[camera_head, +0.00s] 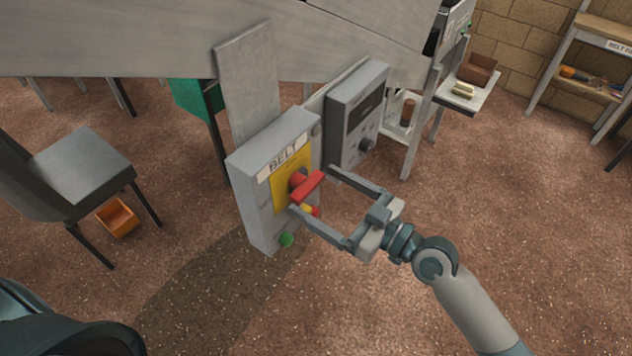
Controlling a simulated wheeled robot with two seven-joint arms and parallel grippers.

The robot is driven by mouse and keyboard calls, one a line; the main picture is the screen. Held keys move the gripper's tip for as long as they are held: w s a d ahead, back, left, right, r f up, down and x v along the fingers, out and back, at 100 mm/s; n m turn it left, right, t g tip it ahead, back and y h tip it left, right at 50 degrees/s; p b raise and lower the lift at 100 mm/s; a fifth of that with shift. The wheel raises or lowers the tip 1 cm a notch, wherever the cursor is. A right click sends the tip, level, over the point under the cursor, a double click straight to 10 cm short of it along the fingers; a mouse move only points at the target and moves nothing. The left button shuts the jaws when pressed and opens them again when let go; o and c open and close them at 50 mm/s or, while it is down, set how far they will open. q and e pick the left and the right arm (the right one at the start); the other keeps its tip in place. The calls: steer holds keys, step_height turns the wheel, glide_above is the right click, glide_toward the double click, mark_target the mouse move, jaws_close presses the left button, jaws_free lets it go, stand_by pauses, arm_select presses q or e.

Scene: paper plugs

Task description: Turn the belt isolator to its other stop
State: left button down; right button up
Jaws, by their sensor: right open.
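The belt isolator is a red handle (307,188) on a yellow plate (279,190), on the front of a grey box (250,206) labelled BELT. The handle sticks out slantwise, its outer end up and to the right. My right gripper (311,188) is open in front of the box, with one finger above and right of the handle and one below and left of it. The handle lies between the fingertips; I cannot tell whether either finger touches it. My left gripper is not in view.
A green button (286,240) sits low on the box. A second grey box with a dark screen and a knob (367,144) stands close to the right. A chair (82,172) and an orange bin (117,217) are at left. Open floor lies in front.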

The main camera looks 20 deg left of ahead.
steer(key=shift+x, duration=0.9)
steer(key=c, duration=1.1)
steer(key=shift+o, duration=0.2)
